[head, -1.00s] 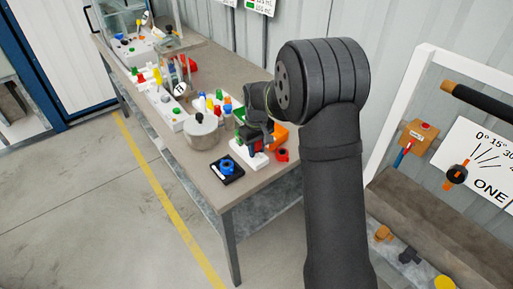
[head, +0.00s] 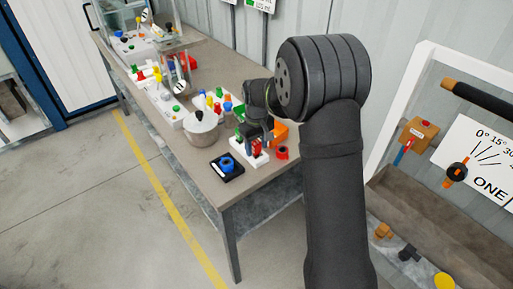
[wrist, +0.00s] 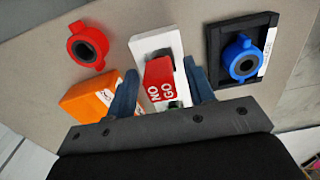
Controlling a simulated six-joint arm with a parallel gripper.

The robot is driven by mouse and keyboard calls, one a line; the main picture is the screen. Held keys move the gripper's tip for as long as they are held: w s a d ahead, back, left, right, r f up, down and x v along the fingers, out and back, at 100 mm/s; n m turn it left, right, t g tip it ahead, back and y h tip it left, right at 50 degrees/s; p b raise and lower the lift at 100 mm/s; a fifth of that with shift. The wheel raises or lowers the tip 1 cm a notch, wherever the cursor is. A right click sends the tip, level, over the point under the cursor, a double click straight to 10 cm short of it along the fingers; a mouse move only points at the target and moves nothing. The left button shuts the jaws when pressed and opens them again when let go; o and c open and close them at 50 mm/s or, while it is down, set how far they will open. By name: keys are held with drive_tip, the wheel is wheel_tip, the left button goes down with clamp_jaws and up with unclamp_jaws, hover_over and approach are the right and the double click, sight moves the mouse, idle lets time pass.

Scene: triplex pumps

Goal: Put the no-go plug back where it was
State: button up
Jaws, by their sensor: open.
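The red no-go plug (wrist: 159,80), lettered NO GO, stands in the white stand (wrist: 145,46) and shows between the two fingers of my gripper (wrist: 162,88) in the wrist view. The fingers are open, one on each side of it. A bit of green shows just below the plug at the gripper's edge. In the head view, the red plug (head: 256,147) sits in the white stand (head: 262,160) near the bench's front right end, with my gripper (head: 264,134) just over it. How deep the plug sits is hard to tell.
A red ring (wrist: 88,45) and an orange block (wrist: 92,97) lie left of the stand. A blue ring (wrist: 241,57) sits on a black tray (wrist: 217,75) to the right. A metal pot (head: 201,128) and several coloured parts stand farther along the bench (head: 225,190).

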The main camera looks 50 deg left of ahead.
sight(257, 143)
wheel_tip(257, 143, up, 12)
idle(0.3)
drive_tip(key=shift+f, duration=0.15)
wheel_tip(257, 143, down, 13)
drive_tip(key=shift+r, duration=0.35)
idle(0.3)
